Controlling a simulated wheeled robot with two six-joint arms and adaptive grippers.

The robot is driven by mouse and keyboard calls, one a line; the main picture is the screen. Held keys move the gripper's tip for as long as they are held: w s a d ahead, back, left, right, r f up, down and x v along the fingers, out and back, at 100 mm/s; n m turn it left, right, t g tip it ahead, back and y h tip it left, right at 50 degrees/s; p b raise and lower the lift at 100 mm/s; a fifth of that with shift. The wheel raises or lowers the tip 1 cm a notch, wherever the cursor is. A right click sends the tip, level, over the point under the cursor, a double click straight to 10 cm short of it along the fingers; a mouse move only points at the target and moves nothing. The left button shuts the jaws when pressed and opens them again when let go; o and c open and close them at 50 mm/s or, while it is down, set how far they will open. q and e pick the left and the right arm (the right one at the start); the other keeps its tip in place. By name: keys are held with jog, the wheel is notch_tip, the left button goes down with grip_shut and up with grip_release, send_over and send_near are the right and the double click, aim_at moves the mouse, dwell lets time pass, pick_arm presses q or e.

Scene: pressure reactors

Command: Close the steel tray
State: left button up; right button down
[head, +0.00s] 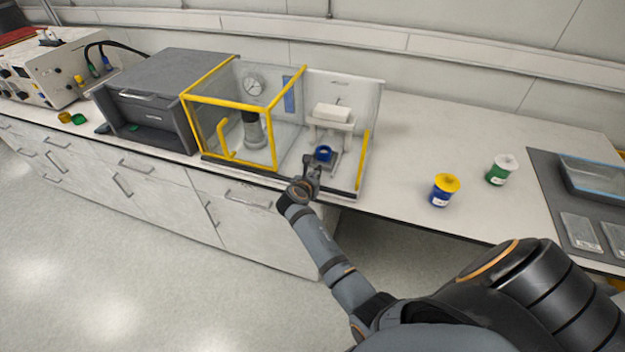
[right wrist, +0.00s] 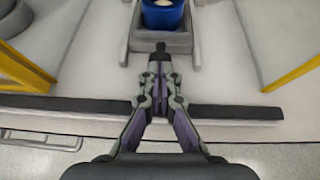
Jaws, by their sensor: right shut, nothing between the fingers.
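The steel tray (head: 334,162) is a small grey tray at the front of the open right bay of the yellow-framed enclosure. It carries a blue jar (head: 322,153) with an open top. In the right wrist view the steel tray (right wrist: 180,42) lies straight ahead between two grey rails, with the blue jar (right wrist: 163,17) in it. My right gripper (head: 309,166) is at the tray's front side. Its closed fingertips (right wrist: 160,48) are at the tray's front edge; I cannot tell whether they touch. Nothing is between the fingers. My left gripper is out of view.
The yellow-framed enclosure (head: 241,103) holds a gauge and a grey vessel. A grey cabinet (head: 150,90) stands to its left. A yellow-lidded blue jar (head: 444,190) and a white-lidded green jar (head: 501,170) stand right, before a dark mat (head: 556,190). The counter between is clear.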

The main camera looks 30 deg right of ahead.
aim_at(322, 158)
jog(key=w+d, duration=0.2)
jog(key=d, duration=0.1)
jog(key=w+d, duration=0.3)
jog(key=shift+w+d, duration=0.15)
jog(key=shift+d, duration=0.05)
jog(key=shift+w+d, duration=0.15)
jog(key=shift+d, duration=0.05)
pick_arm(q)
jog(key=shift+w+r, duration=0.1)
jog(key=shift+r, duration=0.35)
pick_arm(e)
jog(key=shift+r, duration=0.15)
jog(key=shift+r, duration=0.1)
